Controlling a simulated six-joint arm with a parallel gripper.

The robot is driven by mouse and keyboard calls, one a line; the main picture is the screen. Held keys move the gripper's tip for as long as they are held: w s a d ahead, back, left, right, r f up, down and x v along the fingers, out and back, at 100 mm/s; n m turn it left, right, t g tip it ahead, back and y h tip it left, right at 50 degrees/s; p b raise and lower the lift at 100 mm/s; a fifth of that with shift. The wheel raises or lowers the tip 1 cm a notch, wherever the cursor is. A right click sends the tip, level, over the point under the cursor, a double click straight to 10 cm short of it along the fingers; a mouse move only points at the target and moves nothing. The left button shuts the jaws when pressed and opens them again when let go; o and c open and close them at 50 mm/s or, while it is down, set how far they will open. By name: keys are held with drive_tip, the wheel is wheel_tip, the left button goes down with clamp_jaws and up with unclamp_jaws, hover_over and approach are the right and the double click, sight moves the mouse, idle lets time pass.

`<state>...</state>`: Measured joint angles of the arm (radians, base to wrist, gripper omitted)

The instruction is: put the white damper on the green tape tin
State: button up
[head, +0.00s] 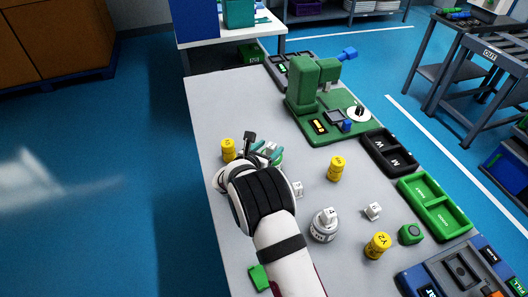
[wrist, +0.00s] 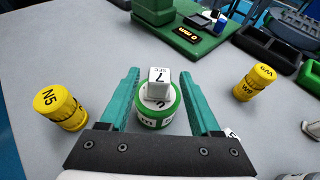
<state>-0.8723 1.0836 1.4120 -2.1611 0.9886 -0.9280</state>
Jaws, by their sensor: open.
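A round green-and-white tin (wrist: 157,112), which looks like the green tape tin, stands upright on the table. A white cube marked 7 (wrist: 158,82), perhaps the white damper, sits on its top. My gripper (wrist: 163,85) is open, with one teal finger on each side of the tin and cube. Clear gaps show between the fingers and the cube. In the head view my gripper (head: 264,153) is at the table's left part and my arm partly hides the tin. Other white cubes are a loose one (head: 373,210) and one beside my wrist (head: 297,188).
Yellow cylinders stand left (head: 228,150), right (head: 336,168) and near the front (head: 377,245). A white round tin (head: 323,228) carries a white cube. A green machine (head: 315,90) stands behind; black (head: 390,152) and green (head: 435,208) trays line the right edge.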

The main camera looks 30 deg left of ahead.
drive_tip(key=v, duration=1.1)
drive_tip(key=d+r+m+g+h, duration=0.2)
drive_tip(key=d+r+m+h, duration=0.15)
drive_tip(key=d+m, duration=0.55)
drive_tip(key=d+r+m+g+h, duration=0.2)
drive_tip(key=d+r+m+h, duration=0.15)
drive_tip(key=d, duration=0.95)
drive_tip(key=s+d+r+m+g, duration=0.2)
drive_tip(key=s+d+m+g, duration=0.4)
drive_tip(key=d+m, duration=0.4)
drive_tip(key=s+d+m+g+y, duration=0.1)
drive_tip(key=s+d+m, duration=0.2)
drive_tip(key=s, duration=0.2)
drive_tip(key=s+d+m+g, duration=0.1)
drive_tip(key=s+d+m, duration=0.2)
drive_tip(key=s+m, duration=0.15)
drive_tip(key=s+a+m+y, duration=0.2)
drive_tip(key=s+m+y, duration=0.2)
drive_tip(key=s+m, duration=0.1)
drive_tip(key=s+a+m+g+y, duration=0.1)
drive_tip(key=s+a+m+y, duration=0.2)
drive_tip(key=s+m, duration=0.3)
drive_tip(key=shift+s+a+r+m+g+y, duration=0.15)
drive_tip(key=shift+s+a+m+g+y, duration=0.2)
drive_tip(key=shift+s, duration=0.5)
drive_tip(key=shift+d, duration=0.15)
idle(0.6)
